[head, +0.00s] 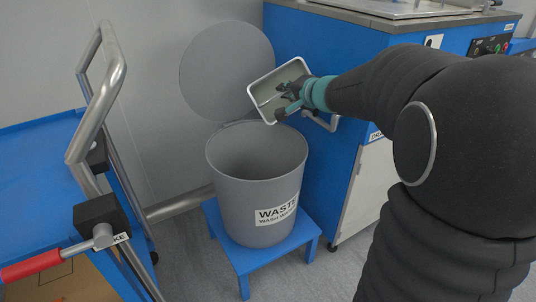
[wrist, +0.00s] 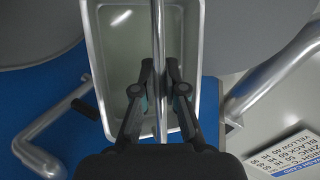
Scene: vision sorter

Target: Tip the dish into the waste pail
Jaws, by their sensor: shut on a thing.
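The dish (head: 291,71) is a shallow rectangular metal pan with a pale greenish-grey inside and a bar across its middle. My gripper (head: 283,96) is shut on that bar. The dish is tilted steeply, its open side facing the head camera, above the back right rim of the waste pail (head: 232,195). In the wrist view, the dish (wrist: 120,65) lies in front of my gripper (wrist: 160,85), whose fingers close on the bar from both sides. No contents show clearly in the dish. The pail is grey, open and labelled WASTE; its bottom is hidden.
The pail's round lid (head: 226,72) stands raised behind it. The pail sits on a blue stool (head: 245,262). A blue cabinet (head: 325,60) with a metal handle (head: 325,122) is close on the right. A blue cart (head: 40,160) with metal rails stands left.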

